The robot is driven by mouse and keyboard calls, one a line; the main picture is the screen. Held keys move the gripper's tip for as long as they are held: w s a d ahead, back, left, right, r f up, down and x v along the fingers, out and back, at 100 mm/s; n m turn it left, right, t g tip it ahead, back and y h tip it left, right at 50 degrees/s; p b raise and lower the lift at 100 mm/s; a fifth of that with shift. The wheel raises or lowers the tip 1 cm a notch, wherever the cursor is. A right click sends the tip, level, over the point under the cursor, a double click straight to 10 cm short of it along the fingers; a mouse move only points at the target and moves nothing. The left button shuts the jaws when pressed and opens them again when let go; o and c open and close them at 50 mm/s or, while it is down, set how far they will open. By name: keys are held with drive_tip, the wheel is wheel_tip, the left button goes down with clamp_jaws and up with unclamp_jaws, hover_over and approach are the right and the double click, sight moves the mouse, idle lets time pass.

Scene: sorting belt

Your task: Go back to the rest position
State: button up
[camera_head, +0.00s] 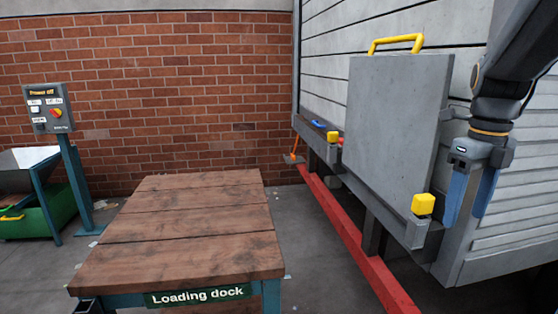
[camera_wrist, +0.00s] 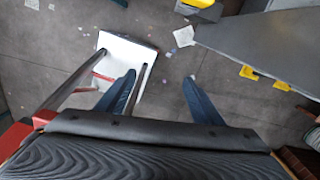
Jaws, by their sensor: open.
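My gripper (camera_head: 464,218) hangs at the right of the head view with its two blue fingers pointing down. It is just right of a grey panel (camera_head: 393,135) with a yellow handle on top. In the wrist view my gripper (camera_wrist: 159,77) has its blue fingers spread apart with nothing held between them. The floor and part of a white-topped object (camera_wrist: 115,47) show beyond the fingers. I cannot tell whether the fingers touch the wall behind them.
A wooden loading dock table (camera_head: 185,225) stands bare at the centre left. A red rail (camera_head: 345,235) runs along the floor. Yellow blocks (camera_head: 423,204) sit on the ledge by the panel. A control box (camera_head: 48,108) and green bin (camera_head: 38,212) stand at left.

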drive_tip(key=s+a+f+n, duration=0.1)
drive_tip(key=a+f+n, duration=0.5)
drive_tip(key=n, duration=0.5)
drive_tip(key=s+a+f+n, duration=0.1)
drive_tip(key=a+f+n, duration=0.5)
drive_tip(key=a+n, duration=0.3)
drive_tip(key=s+a+f+n+t, duration=0.1)
drive_tip(key=a+f+n, duration=0.5)
drive_tip(key=n, duration=0.7)
drive_tip(key=shift+s+a, duration=0.25)
drive_tip(key=shift+a, duration=0.8)
